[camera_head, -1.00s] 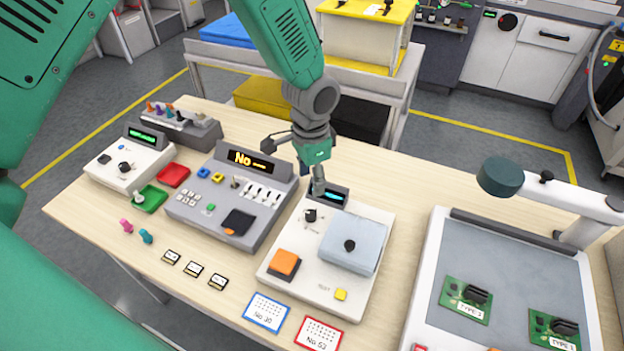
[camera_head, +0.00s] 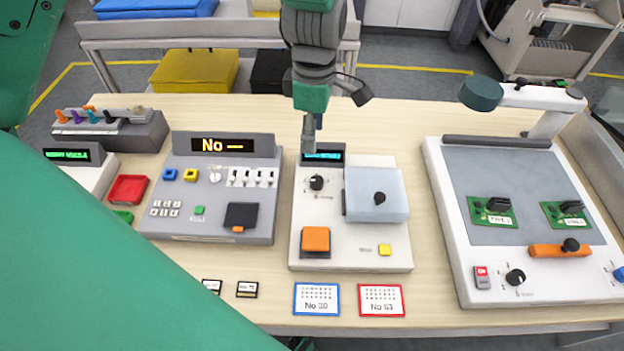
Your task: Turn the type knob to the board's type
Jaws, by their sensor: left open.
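The middle tester (camera_head: 350,245) is a white box with a small black knob (camera_head: 317,182) at its upper left, a cyan display (camera_head: 322,157) and a grey-blue lid with a dark knob (camera_head: 379,198). My left gripper (camera_head: 308,138) points down just above and behind the tester's small knob; it is open and appears to touch nothing. Its fingers partly cover the display's edge. Two green boards, one on the left (camera_head: 493,211) and one on the right (camera_head: 567,214), lie on the right-hand station (camera_head: 450,240). Their labels are too small to read surely. That station has another black knob (camera_head: 515,277).
A grey console (camera_head: 262,210) stands left of the tester, with a red tray (camera_head: 128,189) beyond it. A blue-edged card (camera_head: 316,299) and a red-edged card (camera_head: 381,300) lie in front. A lamp head (camera_head: 481,93) overhangs the right-hand station. My green arm covers the lower left.

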